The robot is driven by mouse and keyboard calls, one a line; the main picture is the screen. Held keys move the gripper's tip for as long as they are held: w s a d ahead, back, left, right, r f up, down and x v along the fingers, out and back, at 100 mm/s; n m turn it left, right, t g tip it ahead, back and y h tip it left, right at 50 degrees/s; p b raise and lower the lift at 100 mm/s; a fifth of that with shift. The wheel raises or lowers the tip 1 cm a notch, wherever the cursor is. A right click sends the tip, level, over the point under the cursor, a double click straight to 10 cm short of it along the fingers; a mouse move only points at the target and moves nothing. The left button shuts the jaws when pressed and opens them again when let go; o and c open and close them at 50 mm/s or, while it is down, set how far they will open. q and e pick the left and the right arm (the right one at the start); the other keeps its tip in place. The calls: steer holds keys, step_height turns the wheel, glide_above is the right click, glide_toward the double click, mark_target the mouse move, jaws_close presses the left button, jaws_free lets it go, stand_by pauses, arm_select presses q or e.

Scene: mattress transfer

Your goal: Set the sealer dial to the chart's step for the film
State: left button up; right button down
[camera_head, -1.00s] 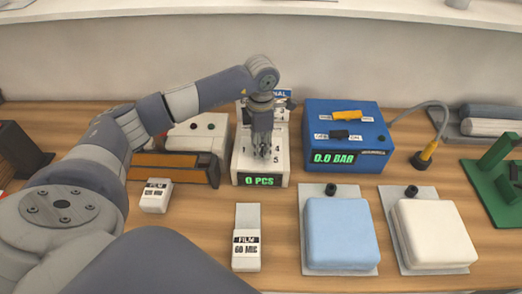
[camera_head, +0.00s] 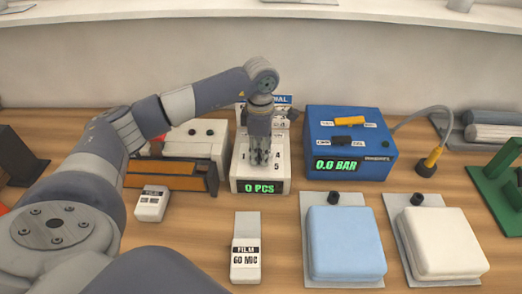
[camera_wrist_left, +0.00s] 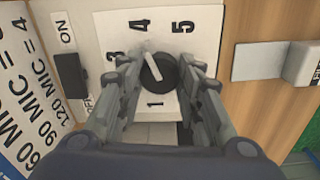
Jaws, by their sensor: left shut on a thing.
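The sealer (camera_head: 240,170) is a white box with numbers on its sloped face and a green "0 PCS" display. My left gripper (camera_head: 258,160) reaches down over its face and hides the dial in the head view. In the left wrist view the round black dial (camera_wrist_left: 160,76) sits between the fingers of my left gripper (camera_wrist_left: 158,82), which is shut on it. Its white pointer is turned toward the 4. The chart (camera_wrist_left: 25,95) shows partly, with lines for 60, 90 and 120 MIC; the 120 line reads 4. A film box (camera_head: 246,264) in front reads "60 MIC".
A second film box (camera_head: 151,204) stands front left of the sealer. A blue box (camera_head: 318,130) with switches and a green bar readout stands right of it. Blue (camera_head: 345,245) and cream (camera_head: 440,243) pads lie at the front right. An ON switch (camera_wrist_left: 71,72) is beside the dial.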

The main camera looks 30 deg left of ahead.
arm_select(q)
steer(key=shift+a+r, duration=0.1)
steer(key=shift+r, duration=0.05)
steer(key=o, duration=1.1)
step_height(320, 180, up, 12)
steer(key=shift+s+f, duration=0.1)
steer(key=shift+s, duration=0.05)
